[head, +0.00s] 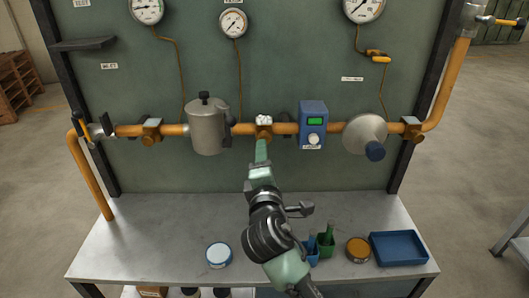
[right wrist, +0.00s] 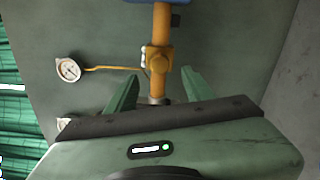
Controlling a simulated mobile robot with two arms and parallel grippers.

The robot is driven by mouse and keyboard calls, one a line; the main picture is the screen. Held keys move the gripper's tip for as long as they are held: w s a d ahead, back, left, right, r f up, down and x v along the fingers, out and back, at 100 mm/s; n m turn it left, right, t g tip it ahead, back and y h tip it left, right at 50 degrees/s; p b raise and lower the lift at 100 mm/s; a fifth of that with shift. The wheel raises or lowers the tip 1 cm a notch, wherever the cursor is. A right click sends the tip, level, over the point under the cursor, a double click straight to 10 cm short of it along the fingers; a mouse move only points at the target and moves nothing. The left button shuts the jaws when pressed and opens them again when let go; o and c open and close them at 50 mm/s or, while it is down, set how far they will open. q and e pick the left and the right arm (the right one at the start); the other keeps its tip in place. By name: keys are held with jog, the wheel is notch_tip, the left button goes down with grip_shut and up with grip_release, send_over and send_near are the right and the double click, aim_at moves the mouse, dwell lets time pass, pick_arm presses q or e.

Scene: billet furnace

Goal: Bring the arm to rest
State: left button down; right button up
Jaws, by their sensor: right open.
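My right arm reaches up from the bottom of the head view. Its gripper (head: 262,147) is just in front of and below an orange pipe fitting (head: 263,131) with a white top. In the right wrist view the two green fingers of the gripper (right wrist: 161,72) are spread, with the orange fitting (right wrist: 158,60) and pipe ahead between them. Nothing is seen held. I cannot tell whether the fingers touch the pipe. My left gripper is not in view.
A grey canister (head: 207,128), a blue box with a green display (head: 313,124) and a grey cone-shaped part (head: 364,134) are on the pipe. On the bench (head: 150,235) are a white-and-blue tin (head: 218,255), green and blue containers, an orange-topped tin (head: 358,249) and a blue tray (head: 398,248). The bench's left is clear.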

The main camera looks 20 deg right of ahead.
jog(key=shift+s+a, duration=0.2)
jog(key=shift+s, duration=0.45)
